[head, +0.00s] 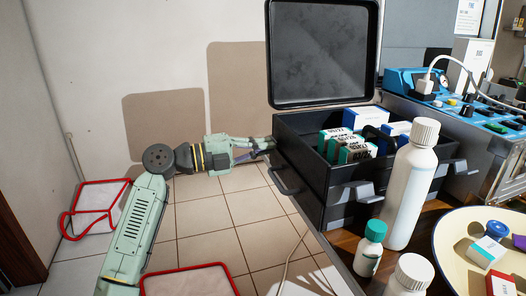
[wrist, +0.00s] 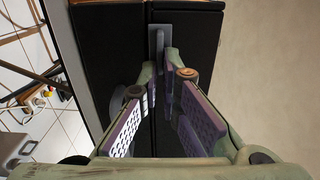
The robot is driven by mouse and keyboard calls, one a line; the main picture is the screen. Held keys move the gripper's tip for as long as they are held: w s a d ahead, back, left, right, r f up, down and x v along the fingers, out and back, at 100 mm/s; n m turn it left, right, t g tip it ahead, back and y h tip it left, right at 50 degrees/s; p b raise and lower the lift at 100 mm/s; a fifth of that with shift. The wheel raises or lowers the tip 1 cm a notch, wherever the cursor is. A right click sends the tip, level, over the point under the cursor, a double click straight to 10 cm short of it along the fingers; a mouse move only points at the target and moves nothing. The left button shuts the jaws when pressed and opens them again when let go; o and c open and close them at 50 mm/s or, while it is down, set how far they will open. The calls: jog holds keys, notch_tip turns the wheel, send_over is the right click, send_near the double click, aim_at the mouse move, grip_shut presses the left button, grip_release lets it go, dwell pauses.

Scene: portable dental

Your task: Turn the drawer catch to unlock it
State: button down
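The black case (head: 300,135) stands at the right with its lid (head: 322,50) up. My gripper (head: 268,146) reaches the case's left side near its upper corner. In the wrist view my gripper (wrist: 160,88) is open, with a gap between its two ridged pads. A narrow grey catch (wrist: 158,38) stands out from the dark case face, just beyond and in line with the gap. The fingertips are close to it; I cannot tell whether they touch it. In the head view the catch is hidden behind the fingers and case edge.
A drawer handle (head: 286,181) sticks out at the case's left. Small boxes (head: 345,148) fill the top tray. A tall white bottle (head: 411,185) and a teal-capped bottle (head: 369,248) stand in front. Red-edged bags (head: 98,208) lie on the tiled floor.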

dwell(0.4)
jog(key=c, duration=1.8)
grip_release()
jog(key=shift+a, duration=0.1)
jog(key=v, duration=1.2)
